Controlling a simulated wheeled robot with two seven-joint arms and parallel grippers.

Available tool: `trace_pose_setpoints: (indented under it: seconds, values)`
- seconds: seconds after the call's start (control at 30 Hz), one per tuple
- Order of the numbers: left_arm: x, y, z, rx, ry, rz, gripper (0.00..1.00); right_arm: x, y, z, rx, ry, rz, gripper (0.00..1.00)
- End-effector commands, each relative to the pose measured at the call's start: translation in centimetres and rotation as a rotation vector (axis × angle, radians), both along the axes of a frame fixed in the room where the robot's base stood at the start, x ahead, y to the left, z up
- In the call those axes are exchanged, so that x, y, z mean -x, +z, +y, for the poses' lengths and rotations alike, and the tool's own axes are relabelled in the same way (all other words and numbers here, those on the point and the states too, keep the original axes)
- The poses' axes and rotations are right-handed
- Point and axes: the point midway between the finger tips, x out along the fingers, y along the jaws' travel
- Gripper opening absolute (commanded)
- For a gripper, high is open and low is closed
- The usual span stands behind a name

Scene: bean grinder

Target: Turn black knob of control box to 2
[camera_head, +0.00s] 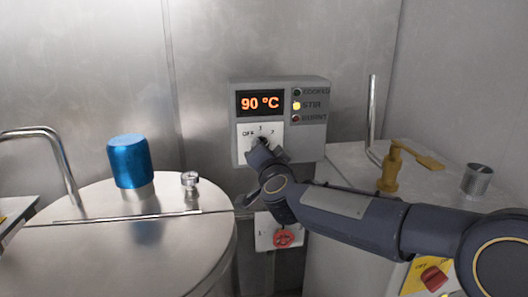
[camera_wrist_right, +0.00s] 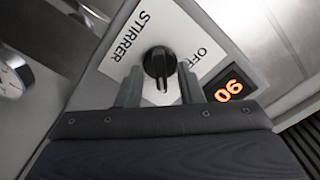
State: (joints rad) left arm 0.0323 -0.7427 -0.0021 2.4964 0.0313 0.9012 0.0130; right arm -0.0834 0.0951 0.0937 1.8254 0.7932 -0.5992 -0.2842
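The grey control box (camera_head: 316,140) is on the back wall in the head view, with a white dial plate marked OFF, 1 and 2. Its black knob (camera_head: 262,141) is largely hidden there by my right gripper (camera_head: 265,155). In the right wrist view the black knob (camera_wrist_right: 160,62) sits on the white plate labelled STIRRER and OFF. The two fingers of my right gripper (camera_wrist_right: 160,86) stand on either side of the knob, with gaps visible. The knob's exact setting is hard to read. My left gripper is not in view.
The display (camera_head: 260,103) reads 90 °C and the STIR light (camera_head: 297,106) glows yellow. A red knob (camera_head: 284,238) is below the box. A steel vessel lid with a blue cylinder (camera_head: 130,160) is left; a yellow valve (camera_head: 390,170) is right.

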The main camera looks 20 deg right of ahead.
Motion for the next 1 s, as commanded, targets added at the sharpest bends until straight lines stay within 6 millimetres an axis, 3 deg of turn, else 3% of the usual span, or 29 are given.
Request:
trace_pose_setpoints:
  seconds: [0.5,1.0]
  values:
    - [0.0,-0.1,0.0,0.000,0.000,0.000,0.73,6.9,0.1,1.8,-0.001,0.001,-0.001,0.34]
    - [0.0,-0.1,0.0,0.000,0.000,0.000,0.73,7.5,0.0,2.0,0.000,0.001,0.001,0.34]
